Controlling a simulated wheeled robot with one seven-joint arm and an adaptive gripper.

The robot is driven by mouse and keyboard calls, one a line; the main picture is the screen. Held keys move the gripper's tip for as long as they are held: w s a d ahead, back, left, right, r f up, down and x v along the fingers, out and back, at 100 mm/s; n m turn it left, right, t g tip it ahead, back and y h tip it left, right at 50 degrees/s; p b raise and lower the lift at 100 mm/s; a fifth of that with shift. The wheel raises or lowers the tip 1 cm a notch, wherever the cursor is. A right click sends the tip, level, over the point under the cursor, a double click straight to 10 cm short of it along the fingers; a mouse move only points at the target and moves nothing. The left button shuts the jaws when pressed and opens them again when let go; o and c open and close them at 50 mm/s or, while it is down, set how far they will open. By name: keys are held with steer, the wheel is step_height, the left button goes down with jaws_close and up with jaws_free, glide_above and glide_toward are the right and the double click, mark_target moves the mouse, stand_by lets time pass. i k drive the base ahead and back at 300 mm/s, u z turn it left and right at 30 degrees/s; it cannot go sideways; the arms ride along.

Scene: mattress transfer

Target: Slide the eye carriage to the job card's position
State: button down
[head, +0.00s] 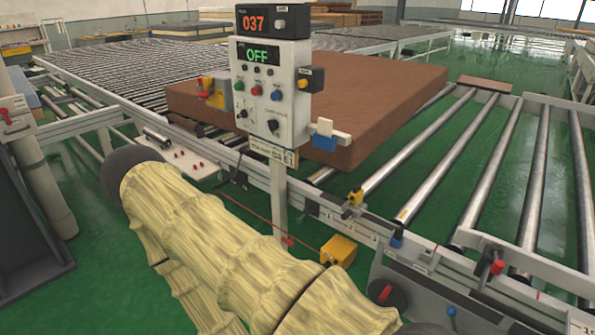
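A small yellow-and-black block (353,201), which looks like the eye carriage, sits on the front rail (330,212) right of the control post. The rail carries pale scale markings, too small to read. A blue knob (396,239) stands on the rail to the block's right. A printed card (272,153) hangs under the control box; it seems to end in "E1", but the rest is not clearly legible. My arm, in a pale yellow sleeve, crosses the lower left and runs out at the bottom edge. My gripper is not in view.
The control box (270,90) shows "037" and "OFF" and carries several buttons. A brown mattress slab (400,95) lies on the rollers behind it. A yellow box (338,251) and a black-and-red knob (387,293) are in front of the rail. Bare rollers (535,180) lie right.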

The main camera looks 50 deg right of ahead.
mark_target(348, 211)
steer(key=u, duration=0.15)
steer(key=i, duration=0.8)
steer(key=z, duration=2.7)
steer(key=i, duration=0.5)
steer(key=z, duration=2.25)
steer(key=k, duration=0.9)
steer(key=u, duration=0.25)
